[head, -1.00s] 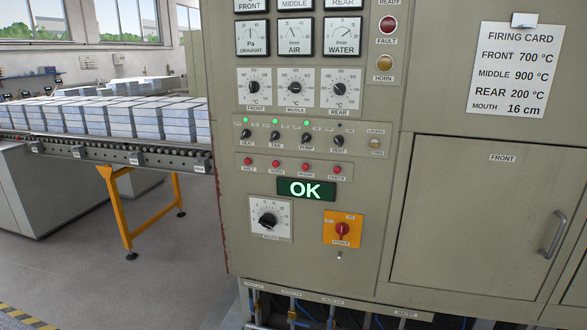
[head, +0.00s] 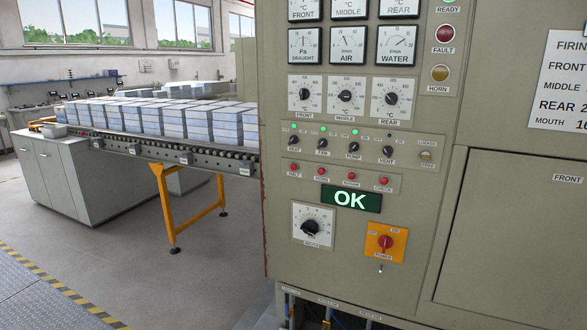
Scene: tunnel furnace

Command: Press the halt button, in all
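The halt button (head: 294,167) is a small red button at the left end of a short row of red buttons on the grey-beige control cabinet (head: 345,228). Its label below reads HALT. The row sits under the HEAT, FAN, PUMP and VENT knobs and above the green OK display (head: 351,199). The other labels in the row are small; the rightmost reads CHECK. My gripper is not in view, and nothing covers the button.
A roller conveyor (head: 170,149) loaded with pale blue-grey blocks (head: 200,122) stands left of the cabinet on an orange leg (head: 170,205). The floor (head: 130,245) left of the cabinet is clear. An orange power switch (head: 386,242) sits low on the panel.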

